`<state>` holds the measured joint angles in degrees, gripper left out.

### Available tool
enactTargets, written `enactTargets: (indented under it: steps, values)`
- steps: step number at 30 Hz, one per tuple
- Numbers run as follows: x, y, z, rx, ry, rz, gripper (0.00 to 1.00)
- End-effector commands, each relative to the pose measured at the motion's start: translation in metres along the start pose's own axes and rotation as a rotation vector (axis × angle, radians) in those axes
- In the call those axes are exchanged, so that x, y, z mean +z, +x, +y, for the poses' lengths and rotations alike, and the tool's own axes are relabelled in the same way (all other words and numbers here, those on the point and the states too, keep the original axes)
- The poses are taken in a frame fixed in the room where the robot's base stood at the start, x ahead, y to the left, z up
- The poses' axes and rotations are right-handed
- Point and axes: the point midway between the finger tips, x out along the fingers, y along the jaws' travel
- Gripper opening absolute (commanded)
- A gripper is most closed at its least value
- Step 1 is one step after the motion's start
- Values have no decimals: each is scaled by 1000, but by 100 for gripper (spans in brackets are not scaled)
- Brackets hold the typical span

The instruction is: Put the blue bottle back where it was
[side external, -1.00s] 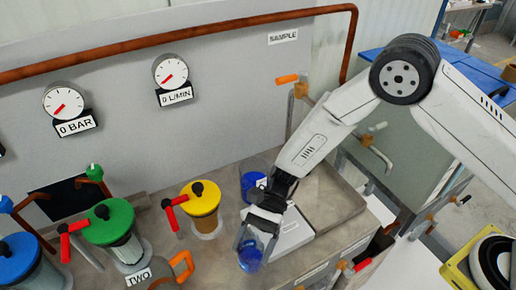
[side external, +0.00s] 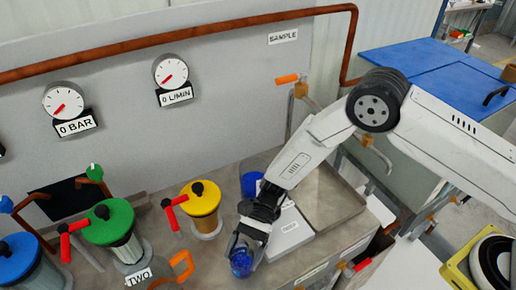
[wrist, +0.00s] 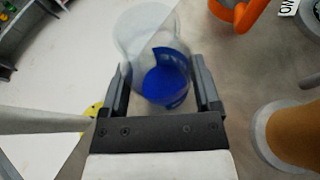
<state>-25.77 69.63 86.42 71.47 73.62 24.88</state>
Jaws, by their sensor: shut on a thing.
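The blue bottle (side external: 241,263) is a clear vessel with blue inside, at the front of the bench in the side view. In the wrist view the bottle (wrist: 165,75) sits between the two fingers, its clear end pointing away from the palm. My gripper (side external: 245,250) is shut on it and points down; it also shows in the wrist view (wrist: 163,88). I cannot tell whether the bottle's base touches the bench.
Another blue container (side external: 251,183) stands behind, near a white box (side external: 290,236) just right of my gripper. A yellow-topped pump (side external: 201,198) with a red handle stands to the left. An orange handle (side external: 183,265) lies close left of the bottle. A tray (side external: 335,205) is at the right.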

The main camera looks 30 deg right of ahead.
Motion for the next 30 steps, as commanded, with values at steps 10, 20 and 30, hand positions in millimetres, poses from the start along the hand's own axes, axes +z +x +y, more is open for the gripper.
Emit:
enactTargets:
  steps: [10,20,30]
  values:
    - [-5,2,0,-1,0,0,8]
    - [-7,3,0,-1,0,0,100]
    - [-5,0,0,-1,1,0,100]
